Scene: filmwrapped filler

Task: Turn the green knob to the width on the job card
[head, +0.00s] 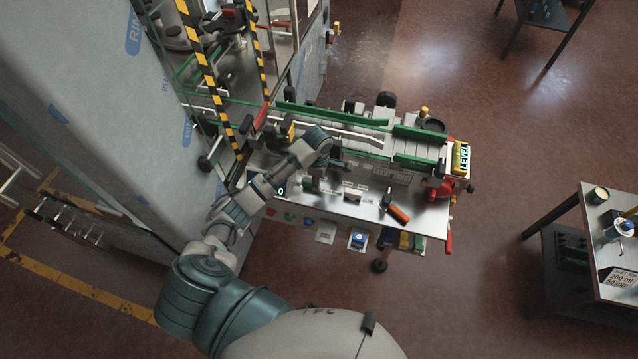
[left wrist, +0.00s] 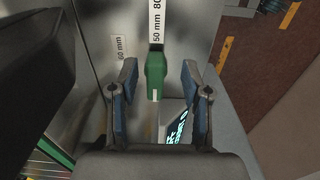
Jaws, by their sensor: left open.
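The green knob (left wrist: 155,73) shows in the left wrist view as an upright bar with a white mark at its lower end. My left gripper (left wrist: 158,70) is open, with one blue-padded finger on each side of the knob and a visible gap on both sides. A white label reading "50 mm" (left wrist: 156,28) stands just above the knob, and a "60 mm" label (left wrist: 119,47) is to its left. In the head view, the job card (head: 621,279) on the right-hand table reads "200 ml" and "50 mm".
A lit cyan display (left wrist: 177,130) is below the knob, partly hidden by my gripper. The machine bench (head: 345,208) carries an orange-handled tool (head: 398,213). A green-railed conveyor (head: 415,148) runs behind. Open floor separates the bench from the right-hand table (head: 600,215).

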